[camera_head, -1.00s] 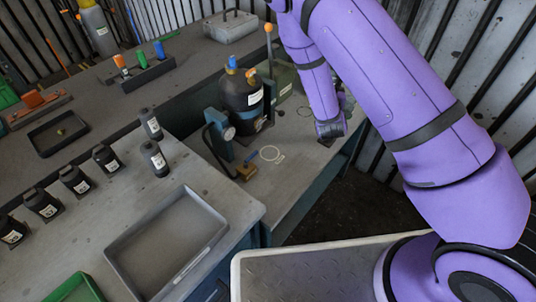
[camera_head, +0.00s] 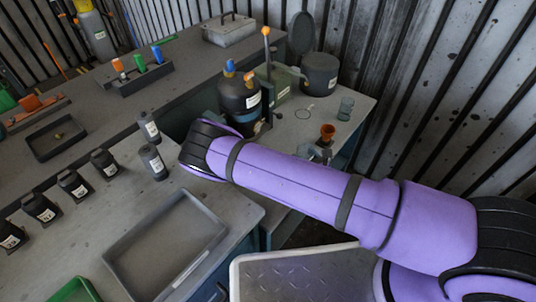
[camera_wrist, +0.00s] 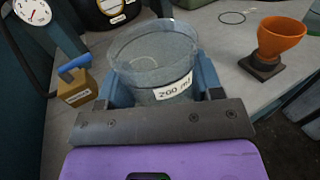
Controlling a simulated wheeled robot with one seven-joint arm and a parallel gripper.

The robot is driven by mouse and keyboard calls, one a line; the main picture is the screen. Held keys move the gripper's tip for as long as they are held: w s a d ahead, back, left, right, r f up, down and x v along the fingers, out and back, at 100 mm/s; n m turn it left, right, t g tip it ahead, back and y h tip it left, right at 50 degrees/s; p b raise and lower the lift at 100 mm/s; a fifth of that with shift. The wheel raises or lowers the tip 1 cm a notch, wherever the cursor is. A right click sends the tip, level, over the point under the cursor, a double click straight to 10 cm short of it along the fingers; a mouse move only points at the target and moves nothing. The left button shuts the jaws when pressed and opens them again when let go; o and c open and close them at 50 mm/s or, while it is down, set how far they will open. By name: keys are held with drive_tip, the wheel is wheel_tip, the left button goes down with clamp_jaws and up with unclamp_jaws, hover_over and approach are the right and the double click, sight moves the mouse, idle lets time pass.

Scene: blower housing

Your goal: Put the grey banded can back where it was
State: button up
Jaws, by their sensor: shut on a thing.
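In the wrist view my gripper (camera_wrist: 165,90) is shut around a grey, see-through-looking vessel (camera_wrist: 150,52) with a wide open rim and a white label reading 200 ml. Its blue fingers press on both sides, and it stands about upright. I cannot tell whether this is the grey banded can; no other band shows on it. Whether its base touches the bench is hidden. A dark grey pot (camera_head: 320,75) with a white label stands at the bench's back right.
Near the held vessel are an orange funnel (camera_wrist: 282,38), a brass block with a blue handle (camera_wrist: 76,86), a gauge (camera_wrist: 32,10) and a thin ring (camera_wrist: 232,17). A glass (camera_head: 345,108) stands at right. A black bottle (camera_head: 240,95) stands behind my arm. An empty tray (camera_head: 165,245) lies front left.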

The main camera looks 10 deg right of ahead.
drive_tip(key=w+a, duration=0.3)
drive_tip(key=w+a+f, duration=0.1)
drive_tip(key=w+a, duration=0.7)
drive_tip(key=shift+w+a+f, duration=0.15)
drive_tip(key=shift+f, duration=1.85)
drive_tip(key=o, duration=1)
drive_tip(key=shift+f, duration=0.1)
